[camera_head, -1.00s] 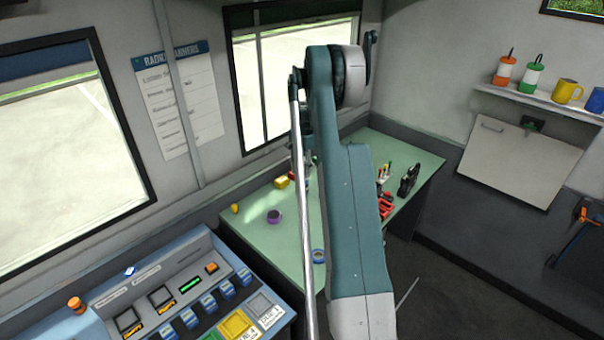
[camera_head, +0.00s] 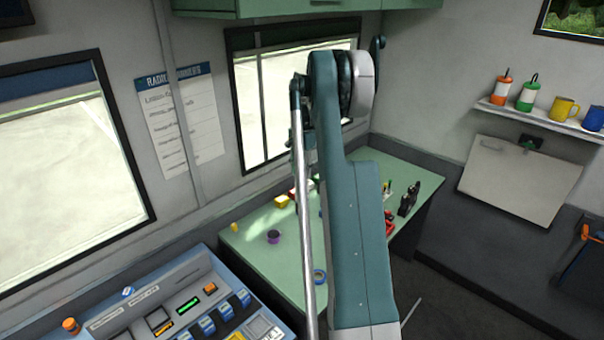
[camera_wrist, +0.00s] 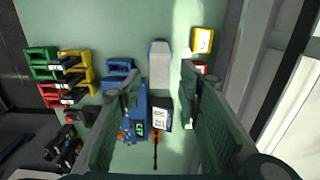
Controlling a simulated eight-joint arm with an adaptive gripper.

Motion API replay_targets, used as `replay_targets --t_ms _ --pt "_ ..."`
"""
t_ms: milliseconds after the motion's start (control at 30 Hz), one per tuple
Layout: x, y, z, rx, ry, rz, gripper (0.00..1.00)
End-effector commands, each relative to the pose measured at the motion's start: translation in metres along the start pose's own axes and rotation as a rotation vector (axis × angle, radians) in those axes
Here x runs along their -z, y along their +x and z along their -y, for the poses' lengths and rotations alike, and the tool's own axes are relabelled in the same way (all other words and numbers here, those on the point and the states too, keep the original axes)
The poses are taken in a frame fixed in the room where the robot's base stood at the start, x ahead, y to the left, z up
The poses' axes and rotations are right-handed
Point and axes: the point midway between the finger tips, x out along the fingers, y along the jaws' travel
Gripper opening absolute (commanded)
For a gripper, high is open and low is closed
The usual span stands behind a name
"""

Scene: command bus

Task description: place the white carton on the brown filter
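In the wrist view, a small white block with dark print (camera_wrist: 160,118), possibly the white carton, lies on the green counter beside a blue device with a green display. Beyond it is a longer pale grey-white block (camera_wrist: 159,66); I cannot tell for sure which is the carton. My gripper (camera_wrist: 160,90) is open above the counter, its two dark green fingers wide apart with nothing held between them. In the head view my arm hides most of the gripper. I cannot make out a brown filter in either current view.
Red, green and yellow bins (camera_wrist: 75,68) stand at the left in the wrist view. A yellow box (camera_wrist: 202,40) lies at upper right. An orange screwdriver (camera_wrist: 155,150) lies close to the fingers. In the head view, the blue console (camera_head: 175,300) stands left of the green counter (camera_head: 262,262).

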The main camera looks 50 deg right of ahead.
Motion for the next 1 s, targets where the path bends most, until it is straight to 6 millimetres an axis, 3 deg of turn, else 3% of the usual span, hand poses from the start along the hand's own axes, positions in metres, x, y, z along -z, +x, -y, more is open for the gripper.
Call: replay_targets --t_ms 667,867,1000 --pt "-0.002 -0.002 0.0 0.001 -0.004 -0.001 0.35" --pt "-0.02 -0.017 0.003 0.011 -0.037 -0.009 0.35" --pt "-0.043 -0.037 0.005 0.025 -0.083 -0.021 0.35"
